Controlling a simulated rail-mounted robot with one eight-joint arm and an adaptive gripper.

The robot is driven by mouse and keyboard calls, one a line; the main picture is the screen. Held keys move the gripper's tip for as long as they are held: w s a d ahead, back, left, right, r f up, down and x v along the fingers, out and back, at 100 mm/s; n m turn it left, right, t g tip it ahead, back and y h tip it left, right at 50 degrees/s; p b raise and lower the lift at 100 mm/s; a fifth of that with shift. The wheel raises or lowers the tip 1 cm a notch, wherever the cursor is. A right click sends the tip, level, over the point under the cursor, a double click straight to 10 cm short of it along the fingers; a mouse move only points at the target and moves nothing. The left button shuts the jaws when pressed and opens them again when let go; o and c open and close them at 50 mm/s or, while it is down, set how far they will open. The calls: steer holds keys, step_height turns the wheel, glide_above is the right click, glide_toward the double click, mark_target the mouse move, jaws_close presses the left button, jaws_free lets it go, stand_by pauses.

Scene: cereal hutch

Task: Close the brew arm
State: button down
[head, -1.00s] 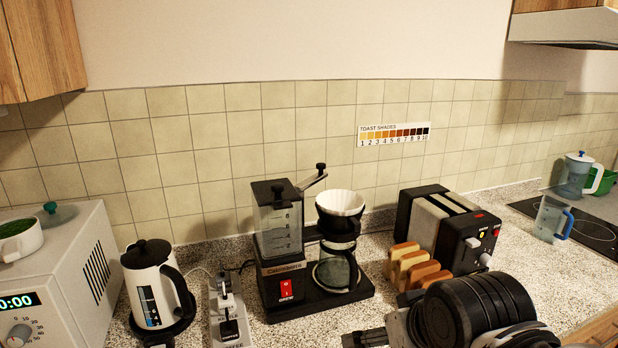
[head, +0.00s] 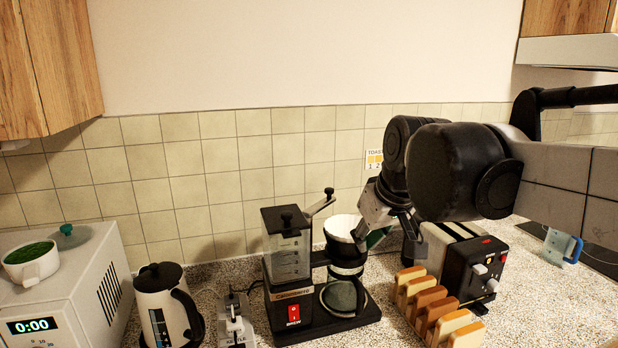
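The coffee maker (head: 293,293) stands on the counter, with a clear water tank (head: 288,255) and a red switch. Its brew arm (head: 320,206), a metal lever with a black knob at its end, slants up and to the right from behind the tank. A white filter cone (head: 341,228) sits in a black holder above a dark glass carafe (head: 339,297). My gripper (head: 364,238) is at the right edge of the cone, lower than the lever's knob and apart from it. Its fingers are small and partly hidden, so their opening is unclear. I see nothing held.
A toaster (head: 462,262) and a rack of toast slices (head: 432,309) stand right of the coffee maker, under my arm. The space above the lever is clear.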

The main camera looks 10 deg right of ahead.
steer(key=w+a+r+n+g+y+p, duration=0.15)
steer(key=w+r, duration=0.25)
steer(key=w, duration=0.4)
steer(key=w+r+n+h+p, duration=0.15)
steer(key=w+r, duration=0.25)
steer(key=w, duration=0.4)
steer(key=n+g+y+p, duration=0.2)
steer(key=n+p, duration=0.1)
steer(key=p, duration=0.1)
glide_above(320, 201)
steer(key=w, duration=0.4)
steer(key=d+p+x, duration=0.1)
steer(key=p+x, duration=0.2)
steer(key=x, duration=0.6)
steer(key=shift+s+d+t+p, duration=0.25)
steer(key=shift+s+d+p, duration=0.15)
steer(key=shift+s+d, duration=0.85)
steer(key=shift+w+f, duration=0.1)
steer(key=shift+w, duration=0.05)
